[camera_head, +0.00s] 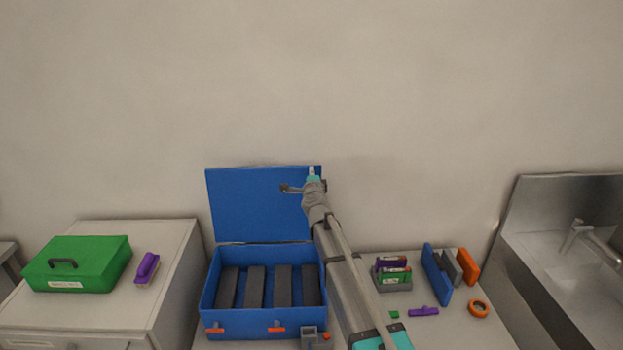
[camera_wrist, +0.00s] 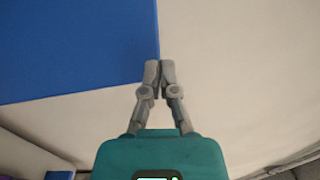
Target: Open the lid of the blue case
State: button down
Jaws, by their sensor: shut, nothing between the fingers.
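The blue case (camera_head: 211,318) stands on the bench in the head view, with dark grey blocks side by side inside it and orange latches on its front. Its lid (camera_head: 258,205) is raised and stands about upright at the back, close to the wall. My gripper (camera_head: 285,188) is at the lid's upper right edge. In the wrist view my gripper (camera_wrist: 159,66) is shut and empty, its fingertips together beside the corner of the blue lid (camera_wrist: 75,45). I cannot tell whether the fingertips touch the lid.
A closed green case (camera_head: 80,262) and a purple-handled brush (camera_head: 147,267) are on the left cabinet. Right of my arm are a grey holder (camera_head: 395,284), blue and orange upright pieces (camera_head: 436,272), and an orange ring (camera_head: 478,308). A metal sink (camera_head: 575,250) is at the far right.

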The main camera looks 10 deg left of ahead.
jog(key=shift+x, duration=1.2)
jog(key=shift+f, duration=0.1)
jog(key=r+p+v, duration=0.1)
jog(key=r+v, duration=0.2)
jog(key=v, duration=1)
jog(key=shift+s+d+p, duration=0.15)
jog(key=shift+s+p, duration=0.25)
jog(key=shift+s, duration=0.05)
jog(key=shift+f, duration=0.1)
